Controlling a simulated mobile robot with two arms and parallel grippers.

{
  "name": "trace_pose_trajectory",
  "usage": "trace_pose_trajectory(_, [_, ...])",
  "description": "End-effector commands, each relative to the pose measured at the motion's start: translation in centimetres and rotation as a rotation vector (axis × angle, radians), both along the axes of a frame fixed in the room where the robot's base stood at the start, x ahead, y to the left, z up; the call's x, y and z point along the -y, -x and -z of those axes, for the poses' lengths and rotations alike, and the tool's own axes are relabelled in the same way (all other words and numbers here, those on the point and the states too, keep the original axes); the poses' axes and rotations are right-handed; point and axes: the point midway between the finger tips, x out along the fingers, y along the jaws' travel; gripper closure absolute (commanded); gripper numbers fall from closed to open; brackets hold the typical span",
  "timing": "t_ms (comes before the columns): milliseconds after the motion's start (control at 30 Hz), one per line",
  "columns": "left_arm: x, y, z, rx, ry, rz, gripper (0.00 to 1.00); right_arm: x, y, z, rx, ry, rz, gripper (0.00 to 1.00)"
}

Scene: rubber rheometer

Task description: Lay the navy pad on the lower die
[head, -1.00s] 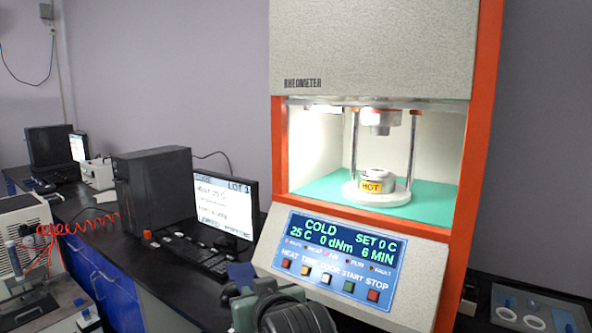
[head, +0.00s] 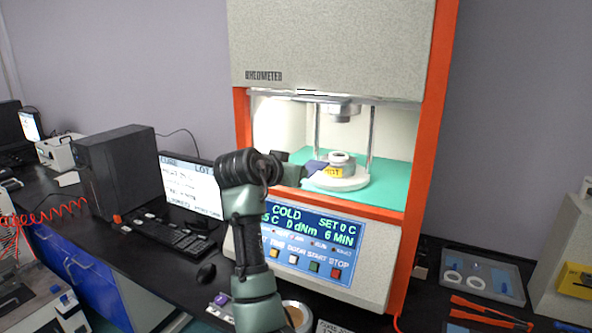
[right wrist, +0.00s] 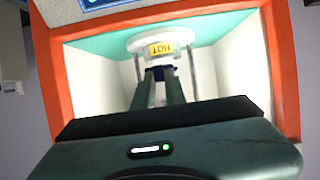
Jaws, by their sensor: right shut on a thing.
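The navy pad (head: 314,168) is in my right gripper (head: 304,172), inside the open front of the rheometer. The pad is just left of the lower die (head: 341,159) and partly overlaps its yellow HOT label in the head view; whether they touch I cannot tell. The lower die is a round metal piece on a white disc. In the right wrist view the pad (right wrist: 154,73) shows as a dark patch at the fingertips, in front of the die's label. My left gripper is in neither view.
The upper die (head: 340,112) hangs above, between two metal posts. The orange frame (head: 412,180) bounds the opening at the right. The control panel (head: 325,240) lies below it. A keyboard (head: 160,236) and a monitor (head: 190,185) stand to the left.

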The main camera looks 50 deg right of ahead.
Motion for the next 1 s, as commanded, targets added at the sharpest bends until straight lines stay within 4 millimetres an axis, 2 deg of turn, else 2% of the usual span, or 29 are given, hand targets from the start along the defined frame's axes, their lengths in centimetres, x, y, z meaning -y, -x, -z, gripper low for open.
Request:
trace_pose_trajectory(267, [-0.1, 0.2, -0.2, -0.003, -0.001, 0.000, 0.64, -0.3, 0.0, -0.1, 0.001, 0.002, -0.003, 1.00])
trace_pose_trajectory(1000, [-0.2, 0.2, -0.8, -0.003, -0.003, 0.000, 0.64, 3.9, -1.2, -0.1, 0.001, 0.003, -0.002, 1.00])
